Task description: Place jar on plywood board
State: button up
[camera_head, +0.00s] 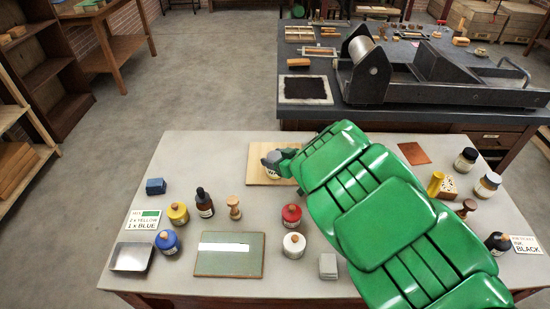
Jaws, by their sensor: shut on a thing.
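A pale plywood board (257,154) lies on the near table at its back, partly hidden by my green arm. My gripper (273,162) is over the board and shut on a small jar (271,174). Only a little of the jar shows below the jaws, so I cannot tell whether its base touches the board. Other jars on the table are a yellow-lidded jar (178,213), a blue-lidded jar (168,241), a red-lidded jar (291,215) and a white-lidded jar (294,245).
A large press (420,80) is on the table behind.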

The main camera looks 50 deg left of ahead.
dwell(0.3)
jog(key=o, duration=1.3)
jog(key=shift+r, duration=0.1)
jog(key=shift+v, duration=3.8)
